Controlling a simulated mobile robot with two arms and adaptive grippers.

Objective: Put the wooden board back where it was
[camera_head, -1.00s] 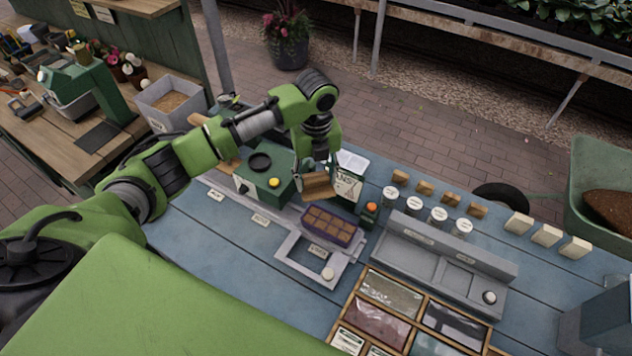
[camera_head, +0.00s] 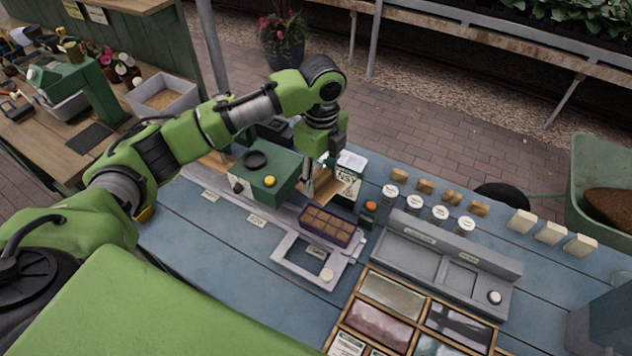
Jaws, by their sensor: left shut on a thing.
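The wooden board (camera_head: 322,179) is a small brown piece between the green box with a yellow knob (camera_head: 268,178) and the dark green tin with a white label (camera_head: 347,180). My left gripper (camera_head: 309,188) is shut on the board, and its fingers cover part of it. The board looks tilted, and I cannot tell whether it touches the table. Just in front is a purple tray with brown cells (camera_head: 330,225), beside a grey frame (camera_head: 290,255). My right gripper is not in view.
A grey tray (camera_head: 430,262) and a wooden sectioned case (camera_head: 352,312) fill the front right. Several white-lidded jars (camera_head: 415,200) and small wooden blocks (camera_head: 425,187) stand behind. The blue tabletop (camera_head: 200,240) is clear at front left.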

